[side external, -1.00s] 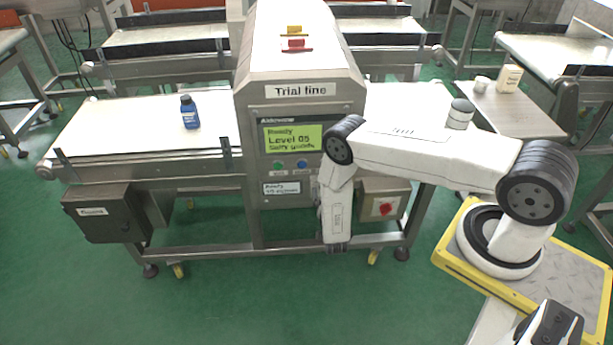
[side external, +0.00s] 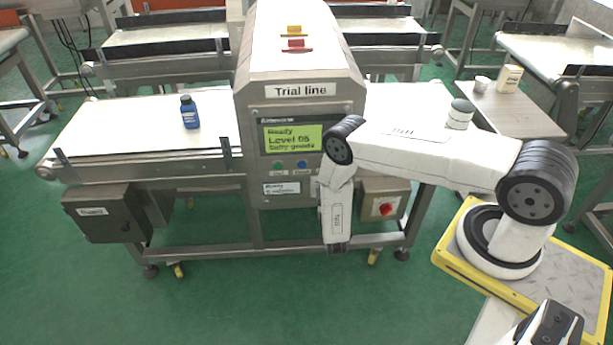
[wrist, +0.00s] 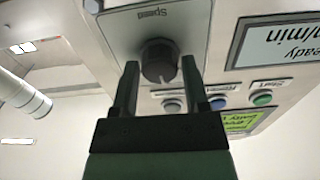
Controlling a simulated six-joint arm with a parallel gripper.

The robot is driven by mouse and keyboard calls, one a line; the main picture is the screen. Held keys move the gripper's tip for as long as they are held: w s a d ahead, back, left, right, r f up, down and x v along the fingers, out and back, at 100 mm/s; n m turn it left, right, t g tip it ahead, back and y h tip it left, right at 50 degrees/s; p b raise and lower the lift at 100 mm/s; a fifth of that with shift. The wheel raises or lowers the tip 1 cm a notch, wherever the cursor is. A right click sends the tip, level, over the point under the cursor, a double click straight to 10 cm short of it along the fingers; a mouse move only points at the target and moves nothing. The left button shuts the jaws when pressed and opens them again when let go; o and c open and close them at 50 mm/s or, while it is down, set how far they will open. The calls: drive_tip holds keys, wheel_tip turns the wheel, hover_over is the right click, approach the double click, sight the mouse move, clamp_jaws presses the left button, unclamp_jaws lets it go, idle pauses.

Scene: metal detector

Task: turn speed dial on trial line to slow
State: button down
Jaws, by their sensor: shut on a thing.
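In the wrist view, the speed dial (wrist: 159,62) is a dark round knob on the grey front panel, below an upside-down "Speed" label (wrist: 152,14). My gripper (wrist: 160,68) has one finger on each side of the knob and is shut on it. I cannot read the dial's setting. In the side view, the trial line (side external: 300,90) is the grey detector housing with its name plate on the front. The dial and my gripper's fingertips are hidden behind my arm there.
Several buttons, including a green one (wrist: 263,99), sit close beside the dial. A blue bottle (side external: 189,112) stands on the left belt (side external: 125,125). A red switch (side external: 386,209) is on a box right of my arm.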

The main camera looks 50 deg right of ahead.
drive_tip(key=shift+n, duration=3.6)
drive_tip(key=shift+f, duration=0.1)
drive_tip(key=shift+c, duration=0.4)
unclamp_jaws()
drive_tip(key=shift+a, duration=0.1)
drive_tip(key=v, duration=0.7)
drive_tip(key=shift+s+a, duration=0.3)
